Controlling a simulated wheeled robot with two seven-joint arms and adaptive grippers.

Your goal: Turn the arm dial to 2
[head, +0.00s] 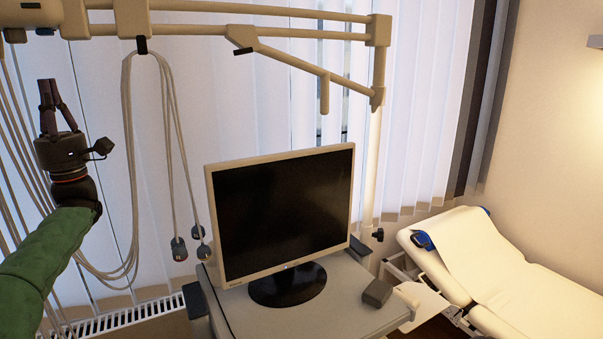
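A beige stress-test arm (215,30) runs across the top of the head view. My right gripper is not in view.
Cables (128,150) hang from the arm just right of my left gripper, with several plugs (179,250). A black monitor (285,215) stands on a cart (345,305). A treatment bed (490,265) is at the right. Blinds (425,110) cover the back.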

